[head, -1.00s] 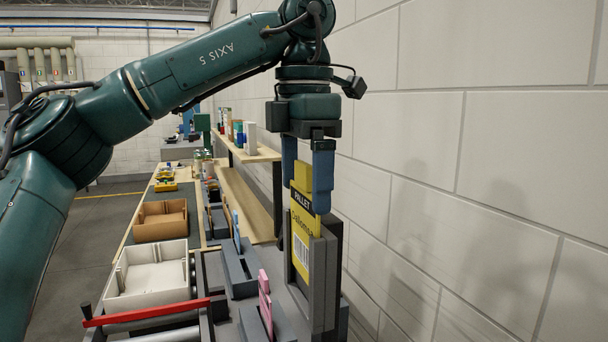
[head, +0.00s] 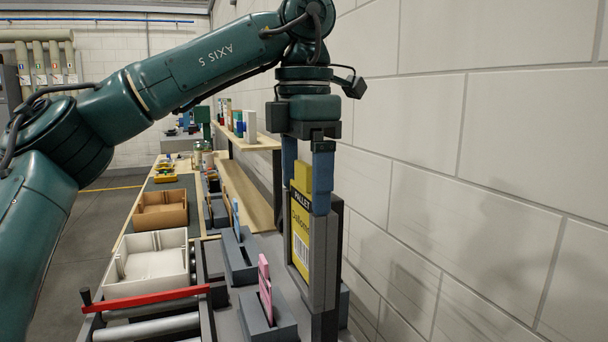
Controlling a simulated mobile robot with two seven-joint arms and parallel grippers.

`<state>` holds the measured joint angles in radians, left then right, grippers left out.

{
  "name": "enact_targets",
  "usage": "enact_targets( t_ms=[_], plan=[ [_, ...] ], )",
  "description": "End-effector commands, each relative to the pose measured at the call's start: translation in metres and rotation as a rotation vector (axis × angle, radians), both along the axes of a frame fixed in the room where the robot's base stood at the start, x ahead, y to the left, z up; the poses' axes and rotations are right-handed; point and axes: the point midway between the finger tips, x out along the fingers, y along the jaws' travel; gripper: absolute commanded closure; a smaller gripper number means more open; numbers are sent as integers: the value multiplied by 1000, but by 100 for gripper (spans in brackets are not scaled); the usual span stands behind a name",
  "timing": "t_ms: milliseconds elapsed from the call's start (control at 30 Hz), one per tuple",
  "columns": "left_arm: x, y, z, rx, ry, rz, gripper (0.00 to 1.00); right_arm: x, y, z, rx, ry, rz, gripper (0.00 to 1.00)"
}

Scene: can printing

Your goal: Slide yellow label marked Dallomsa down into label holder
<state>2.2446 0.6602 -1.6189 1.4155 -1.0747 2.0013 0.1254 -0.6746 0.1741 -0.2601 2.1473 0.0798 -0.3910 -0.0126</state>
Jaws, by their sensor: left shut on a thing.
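The yellow label (head: 301,236) has a black PALLET band, the word Dallomsa and a white barcode patch. It stands upright in the grey label holder (head: 323,262), with its yellow top tab above the frame. My left gripper (head: 307,190) points down and is shut on the label's top, one blue finger on each side. The fingertips are level with the holder's upper edge. The label's lower end is hidden behind the holder's frame. My right gripper is not in view.
A pink card (head: 265,285) and a blue card (head: 236,220) stand in grey slotted blocks to the left. A white bin (head: 148,270), a brown bin (head: 160,210) and a red bar (head: 150,300) lie further left. A block wall (head: 480,190) closes off the right.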

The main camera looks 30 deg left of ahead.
Motion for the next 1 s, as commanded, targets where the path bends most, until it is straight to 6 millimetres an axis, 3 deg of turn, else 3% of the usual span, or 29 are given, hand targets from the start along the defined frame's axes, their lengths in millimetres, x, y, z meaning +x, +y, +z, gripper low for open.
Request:
enact_targets(
  t_ms=[133,467,800,1000],
  plan=[
    [0,0,0,0,0,0,0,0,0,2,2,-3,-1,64],
    [0,0,7,1,-1,-1,0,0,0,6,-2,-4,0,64],
    [0,-1,80,1,-3,3,0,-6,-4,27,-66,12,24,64],
    [0,-1,116,2,-3,1,0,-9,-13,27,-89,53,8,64]
  ],
)
